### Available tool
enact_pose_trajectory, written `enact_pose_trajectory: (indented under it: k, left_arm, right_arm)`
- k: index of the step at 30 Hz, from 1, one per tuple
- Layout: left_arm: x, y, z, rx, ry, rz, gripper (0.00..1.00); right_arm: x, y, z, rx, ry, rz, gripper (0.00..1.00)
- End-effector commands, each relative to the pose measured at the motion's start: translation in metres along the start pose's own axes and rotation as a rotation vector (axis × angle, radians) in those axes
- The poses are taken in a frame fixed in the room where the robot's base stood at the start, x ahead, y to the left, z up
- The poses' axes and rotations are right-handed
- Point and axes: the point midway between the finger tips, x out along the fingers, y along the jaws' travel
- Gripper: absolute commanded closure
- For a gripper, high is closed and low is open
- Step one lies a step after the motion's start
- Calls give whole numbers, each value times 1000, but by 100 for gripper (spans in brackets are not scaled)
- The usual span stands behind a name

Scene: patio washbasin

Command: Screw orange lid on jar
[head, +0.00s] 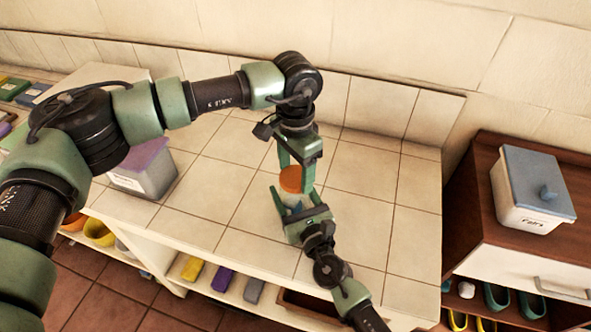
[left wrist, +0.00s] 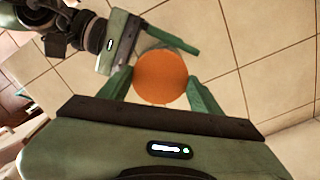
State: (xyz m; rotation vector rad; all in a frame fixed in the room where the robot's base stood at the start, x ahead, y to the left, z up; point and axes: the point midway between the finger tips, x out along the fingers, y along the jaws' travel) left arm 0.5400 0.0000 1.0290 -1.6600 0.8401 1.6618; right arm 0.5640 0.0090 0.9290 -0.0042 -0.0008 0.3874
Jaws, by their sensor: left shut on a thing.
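The orange lid (head: 291,179) sits between the fingers of my left gripper (head: 297,176), which points down and is shut on it. In the left wrist view the lid (left wrist: 160,78) is a flat round disc between the two green fingers (left wrist: 160,90). The jar (head: 297,199) is right under the lid and mostly hidden; a pale, glassy part shows. My right gripper (head: 289,204) reaches in from below with its fingers around the jar; whether they press on it is unclear. I cannot tell whether lid and jar touch.
The tiled counter (head: 230,200) is clear around the grippers. A grey box with a purple lid (head: 145,165) stands to the left. A white box with a blue lid (head: 535,185) stands on the brown cabinet (head: 480,165) at right. A tiled wall closes the back.

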Motion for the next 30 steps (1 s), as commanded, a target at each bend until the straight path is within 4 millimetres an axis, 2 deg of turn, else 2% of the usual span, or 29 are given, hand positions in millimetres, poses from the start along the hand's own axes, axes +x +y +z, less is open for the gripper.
enact_pose_trajectory:
  k: [2, 3, 4, 5, 16, 25, 30]
  left_arm:
    - [-1, -1, 0, -2, 2, -2, 72]
    - [-1, -1, 0, -2, 2, -2, 25]
    - [-1, -1, 0, -2, 2, -2, 16]
    - [-1, -1, 0, -3, 2, -2, 14]
    - [-4, 0, 0, -3, 1, -1, 14]
    - [-40, 0, 0, -4, 3, -2, 14]
    - [-46, 0, 0, -3, 0, 0, 14]
  right_arm:
    - [0, 0, -1, 0, 3, 0, 100]
    - [0, 0, -1, 0, 3, 0, 100]
    - [0, 0, -1, 0, 3, 0, 100]
    - [0, 0, -1, 0, 3, 0, 100]
    - [0, 0, -1, -1, 2, 1, 100]
    - [0, 0, -1, -1, 2, 1, 100]
    - [0, 0, -1, -1, 2, 1, 100]
